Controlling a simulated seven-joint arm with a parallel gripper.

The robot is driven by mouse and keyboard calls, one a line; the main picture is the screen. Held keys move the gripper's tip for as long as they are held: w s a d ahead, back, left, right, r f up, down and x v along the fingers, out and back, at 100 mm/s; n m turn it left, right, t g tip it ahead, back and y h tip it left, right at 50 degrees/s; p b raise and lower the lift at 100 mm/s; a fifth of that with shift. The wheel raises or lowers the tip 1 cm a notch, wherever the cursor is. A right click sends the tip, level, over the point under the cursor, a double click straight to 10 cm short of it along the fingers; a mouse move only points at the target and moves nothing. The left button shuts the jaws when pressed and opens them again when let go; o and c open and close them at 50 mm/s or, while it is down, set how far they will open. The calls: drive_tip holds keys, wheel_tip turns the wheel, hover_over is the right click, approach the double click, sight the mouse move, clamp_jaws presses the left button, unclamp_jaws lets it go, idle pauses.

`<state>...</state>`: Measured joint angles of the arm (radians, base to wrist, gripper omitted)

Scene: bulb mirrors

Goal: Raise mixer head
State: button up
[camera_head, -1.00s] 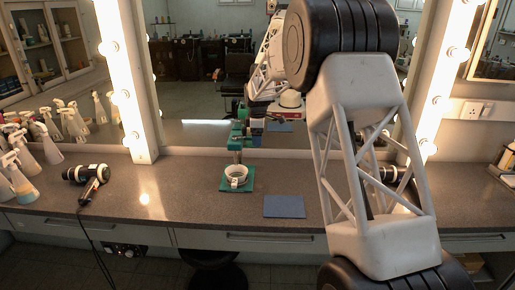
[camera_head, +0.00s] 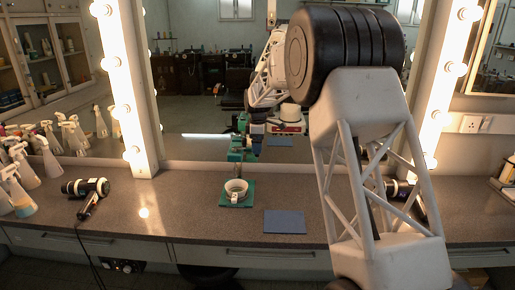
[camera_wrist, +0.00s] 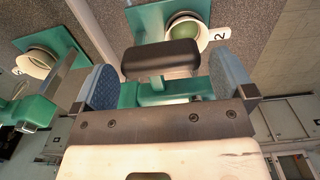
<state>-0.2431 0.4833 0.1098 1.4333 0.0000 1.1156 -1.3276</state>
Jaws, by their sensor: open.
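The green mixer (camera_head: 237,150) stands on the counter in front of the mirror in the head view. A white bowl (camera_head: 236,188) sits on its green base (camera_head: 247,203). In the wrist view the bowl (camera_wrist: 187,30) shows beyond my gripper, with a tag marked 2. My gripper (camera_wrist: 164,84) is open. Its two blue-grey fingertips stand apart, on either side of a dark block (camera_wrist: 160,58) in front of the green mixer part (camera_wrist: 165,93). I cannot tell whether the fingers touch it. In the head view my arm hides part of the area beside the mixer.
A blue mat (camera_head: 285,222) lies right of the mixer. The mirror (camera_head: 190,80) close behind shows reflections of the mixer and my arm. The counter (camera_head: 160,222) is clear in front.

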wheel_tip(320, 180, up, 6)
drive_tip(key=shift+f, duration=0.15)
idle(0.5)
drive_tip(key=shift+s+d+r, duration=0.2)
drive_tip(key=shift+s, duration=0.1)
drive_tip(key=s+d+r+m, duration=0.3)
drive_tip(key=s+d, duration=0.2)
drive_tip(key=s, duration=0.5)
drive_tip(key=s+d+r+m+t, duration=0.1)
drive_tip(key=s+d+r+m, duration=0.3)
drive_tip(key=s, duration=0.6)
drive_tip(key=s+d+r+m, duration=0.25)
drive_tip(key=s+d, duration=0.35)
drive_tip(key=s, duration=0.3)
drive_tip(key=s+d+f+m, duration=0.2)
drive_tip(key=s+m, duration=0.1)
drive_tip(key=s, duration=0.8)
drive_tip(key=s+d+f+m+t, duration=0.1)
drive_tip(key=s+d+f+m, duration=0.1)
drive_tip(key=s, duration=1)
drive_tip(key=s+d+f+m, duration=0.3)
drive_tip(key=s+d+f, duration=0.1)
drive_tip(key=s, duration=0.8)
drive_tip(key=shift+d+f+m+t, duration=0.15)
drive_tip(key=shift+f+m+t, duration=0.1)
drive_tip(key=shift+m+t, duration=0.1)
